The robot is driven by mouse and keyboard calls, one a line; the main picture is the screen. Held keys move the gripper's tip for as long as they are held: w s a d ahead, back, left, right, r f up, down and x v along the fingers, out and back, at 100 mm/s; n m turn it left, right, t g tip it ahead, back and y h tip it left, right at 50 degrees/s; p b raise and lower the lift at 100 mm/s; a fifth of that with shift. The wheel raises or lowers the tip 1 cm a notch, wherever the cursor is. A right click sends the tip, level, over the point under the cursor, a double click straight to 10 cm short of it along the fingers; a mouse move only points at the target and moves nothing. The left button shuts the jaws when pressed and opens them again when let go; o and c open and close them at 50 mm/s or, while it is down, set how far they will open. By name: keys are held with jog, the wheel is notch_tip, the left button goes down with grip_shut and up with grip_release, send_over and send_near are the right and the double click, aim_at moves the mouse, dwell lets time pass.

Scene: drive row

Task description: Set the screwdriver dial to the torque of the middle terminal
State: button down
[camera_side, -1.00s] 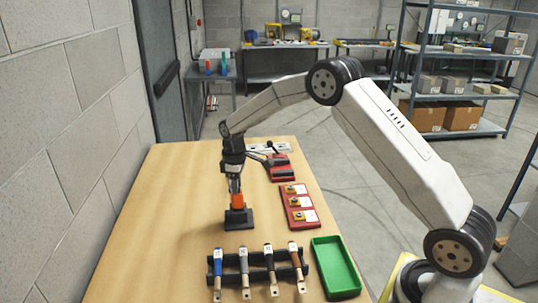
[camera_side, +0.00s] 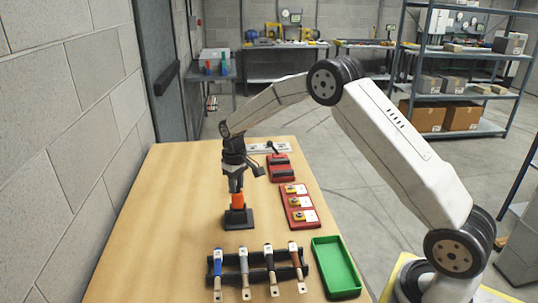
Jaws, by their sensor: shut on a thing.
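The orange and black screwdriver (camera_side: 238,200) stands upright in a square black stand (camera_side: 238,219) on the wooden table. My gripper (camera_side: 236,186) points straight down over it and is shut on its upper end. The fingers hide the dial, and its setting cannot be read. A red plate (camera_side: 312,222) to the right carries three terminals in a row, each with a small white label. The middle terminal (camera_side: 297,202) is yellowish; the print on its label is too small to read.
In front, a black rack (camera_side: 285,272) holds several handled tools, beside an empty green tray (camera_side: 336,268). Behind the terminals are another red block (camera_side: 281,167) and a pale strip (camera_side: 262,148). The left part of the table is clear.

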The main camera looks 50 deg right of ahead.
aim_at(238, 194)
jog(key=m, duration=0.9)
jog(key=shift+m, duration=0.4)
grip_release()
jog(key=shift+r, duration=0.1)
jog(key=shift+r, duration=3.45)
jog(key=shift+s, duration=0.1)
jog(key=shift+s+a+n, duration=0.3)
jog(key=shift+s+n, duration=0.1)
jog(key=shift+s, duration=0.05)
jog(key=s+a+f+n+t, duration=0.1)
jog(key=s+a+n, duration=0.1)
jog(key=s, duration=0.6)
jog(key=s+a+f+n, duration=0.1)
jog(key=s+n, duration=0.3)
jog(key=s, duration=0.4)
jog(key=s+a+f+n+t, duration=0.1)
jog(key=s+a+n, duration=0.1)
jog(key=s, duration=0.7)
jog(key=shift+a+n+t, duration=0.3)
jog(key=shift+a+n, duration=0.1)
jog(key=shift+a, duration=0.5)
